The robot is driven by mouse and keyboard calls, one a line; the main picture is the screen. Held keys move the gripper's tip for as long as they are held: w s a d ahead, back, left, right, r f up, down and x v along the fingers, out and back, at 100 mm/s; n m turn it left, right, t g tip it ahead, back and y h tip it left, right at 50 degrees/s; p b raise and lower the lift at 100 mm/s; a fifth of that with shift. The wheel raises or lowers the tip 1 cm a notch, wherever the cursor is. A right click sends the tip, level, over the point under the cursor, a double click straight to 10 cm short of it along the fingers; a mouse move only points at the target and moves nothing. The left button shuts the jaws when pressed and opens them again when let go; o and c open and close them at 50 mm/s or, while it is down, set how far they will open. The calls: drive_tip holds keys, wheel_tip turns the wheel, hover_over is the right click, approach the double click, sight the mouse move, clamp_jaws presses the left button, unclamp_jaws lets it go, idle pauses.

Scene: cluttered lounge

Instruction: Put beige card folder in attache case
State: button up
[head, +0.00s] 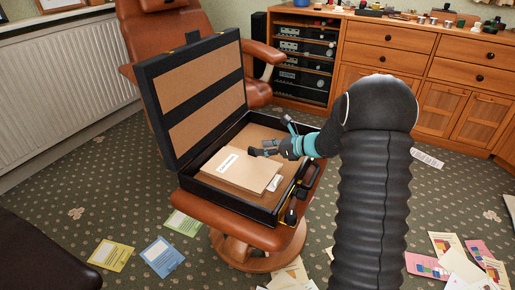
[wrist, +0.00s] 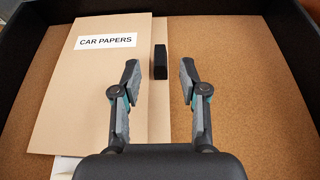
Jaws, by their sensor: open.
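The beige card folder (head: 240,174) lies flat inside the open black attache case (head: 238,205), with its white label facing up. In the wrist view the label on the folder (wrist: 85,105) reads CAR PAPERS. The case (wrist: 250,14) has a brown cork-like lining, and its lid stands raised at the back left. My gripper (head: 270,147) is over the case near the folder's right side. In the wrist view my gripper (wrist: 159,72) is open and apart from the folder's labelled face. A small black block (wrist: 160,62) shows between the fingertips.
The case rests on a brown leather footstool (head: 262,238). Behind it are a leather chair (head: 165,35) and a wooden cabinet (head: 390,62). Yellow (head: 112,255), blue (head: 162,257) and green (head: 184,223) cards lie on the carpet, with more papers (head: 455,262) at the right.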

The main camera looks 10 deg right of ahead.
drive_tip(key=v, duration=0.8)
drive_tip(key=shift+f+p, duration=0.1)
drive_tip(key=shift+p, duration=0.2)
drive_tip(key=shift+s+a+r, duration=0.1)
drive_tip(key=shift+s+r, duration=0.1)
drive_tip(key=s+a+r+n+g+h, duration=0.2)
drive_tip(key=s+a+r+n, duration=0.2)
drive_tip(key=s+n, duration=0.3)
drive_tip(key=s+a+r+n+g+h, duration=0.15)
drive_tip(key=s+a+r+n, duration=0.3)
drive_tip(key=s, duration=0.55)
drive_tip(key=s+d+r+n+h, duration=0.1)
drive_tip(key=s+d+n+h, duration=0.1)
drive_tip(key=s+n, duration=0.5)
drive_tip(key=s+d+r+n+t+h, duration=0.1)
drive_tip(key=s+n+h, duration=0.4)
drive_tip(key=s, duration=0.6)
drive_tip(key=shift+s+d+n, duration=0.4)
drive_tip(key=shift+d+n, duration=0.35)
drive_tip(key=shift+n, duration=0.1)
